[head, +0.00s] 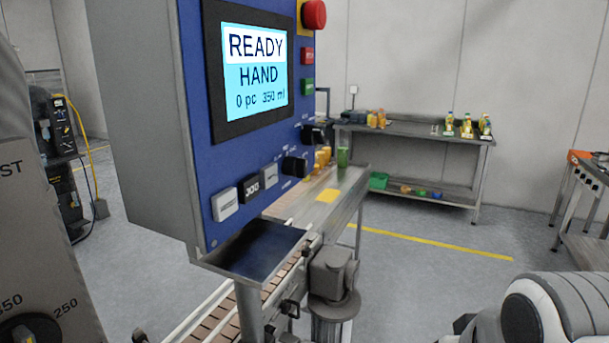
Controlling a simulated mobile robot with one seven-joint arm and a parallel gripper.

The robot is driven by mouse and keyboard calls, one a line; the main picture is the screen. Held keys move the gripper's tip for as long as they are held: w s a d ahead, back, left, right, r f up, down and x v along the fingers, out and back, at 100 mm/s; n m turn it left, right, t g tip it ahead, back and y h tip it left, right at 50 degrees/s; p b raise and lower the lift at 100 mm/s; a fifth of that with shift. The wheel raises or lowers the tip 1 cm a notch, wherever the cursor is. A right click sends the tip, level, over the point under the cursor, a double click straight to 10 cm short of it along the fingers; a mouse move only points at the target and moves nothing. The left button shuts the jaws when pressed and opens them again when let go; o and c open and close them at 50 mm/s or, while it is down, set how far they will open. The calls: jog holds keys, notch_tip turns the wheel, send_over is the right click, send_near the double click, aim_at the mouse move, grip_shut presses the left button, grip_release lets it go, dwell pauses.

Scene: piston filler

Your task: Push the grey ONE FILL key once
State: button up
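The blue control panel (205,140) fills the left middle of the head view. Its screen (255,75) reads READY, HAND, 0 pc, 350 ml. The lettering on the grey keys is too small to read, so I cannot tell which is ONE FILL. All the keys are uncovered, with nothing touching them. My white arm shows at the bottom right, well apart from the panel. My gripper is not clearly in view.
A red mushroom button (314,14), a red key (308,56) and a green key (307,87) line the panel's right edge. Black knobs (294,166) sit low. A dark tray (247,248) juts out below, above a conveyor (205,322). A steel table (410,131) stands behind.

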grip_shut()
dwell(1.3)
